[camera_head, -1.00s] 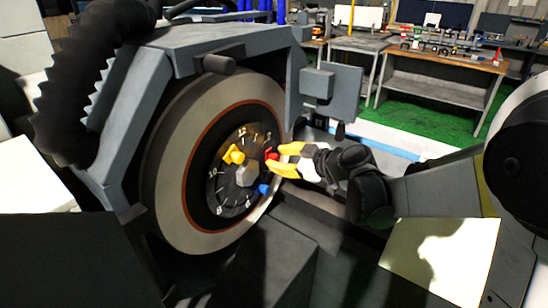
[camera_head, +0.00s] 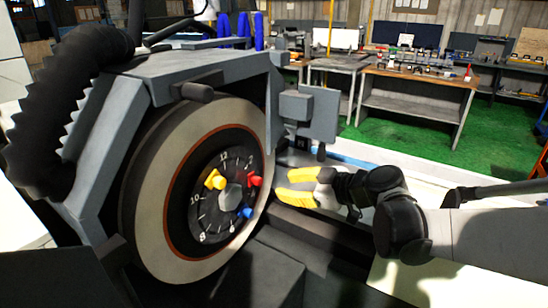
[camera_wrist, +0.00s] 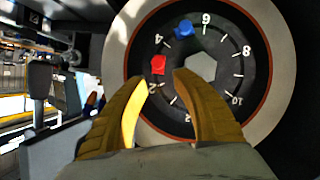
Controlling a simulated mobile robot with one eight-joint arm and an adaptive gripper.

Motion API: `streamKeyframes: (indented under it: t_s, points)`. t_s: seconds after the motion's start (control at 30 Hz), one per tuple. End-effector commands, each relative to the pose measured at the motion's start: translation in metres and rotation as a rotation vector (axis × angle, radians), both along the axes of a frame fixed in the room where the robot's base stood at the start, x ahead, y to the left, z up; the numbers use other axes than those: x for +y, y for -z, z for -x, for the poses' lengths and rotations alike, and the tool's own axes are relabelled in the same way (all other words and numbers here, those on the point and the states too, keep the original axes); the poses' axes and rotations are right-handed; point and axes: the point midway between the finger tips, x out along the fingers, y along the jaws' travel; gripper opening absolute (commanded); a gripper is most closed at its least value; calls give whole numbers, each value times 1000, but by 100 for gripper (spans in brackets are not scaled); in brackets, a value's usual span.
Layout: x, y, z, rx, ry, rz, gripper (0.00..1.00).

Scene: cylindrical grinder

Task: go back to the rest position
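My gripper (camera_head: 288,186) has yellow fingers and stands just right of the grinding wheel (camera_head: 156,238), apart from it. Its fingers are spread with nothing between them; the wrist view also shows the open fingers (camera_wrist: 161,80) in front of the wheel's face. A numbered dark dial (camera_head: 207,215) sits at the wheel's centre around a grey hex hub (camera_head: 230,197). On it are a yellow piece (camera_head: 216,180), a red piece (camera_head: 254,180) and a blue piece (camera_head: 245,213). The red piece (camera_wrist: 158,65) and blue piece (camera_wrist: 184,29) show in the wrist view; the yellow one is hidden there.
A grey guard (camera_head: 190,62) covers the wheel's top, with a grey box (camera_head: 296,106) at its right. A thick black hose (camera_head: 72,85) hangs at left. A dark machine bed (camera_head: 325,233) lies below my gripper. Workbenches (camera_head: 415,100) stand far back on green floor.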

Motion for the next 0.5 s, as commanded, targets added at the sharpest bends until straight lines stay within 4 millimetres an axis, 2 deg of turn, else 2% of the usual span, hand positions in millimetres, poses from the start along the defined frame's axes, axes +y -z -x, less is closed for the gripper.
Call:
streamKeyframes:
  t_s: [0.13,0.23,0.4,0.5]
  points:
    - [0,8,45,187,97,3,33]
    - [-10,20,89,352,234,9,33]
    - [-42,41,161,554,537,5,33]
    - [-64,51,193,608,706,-9,33]
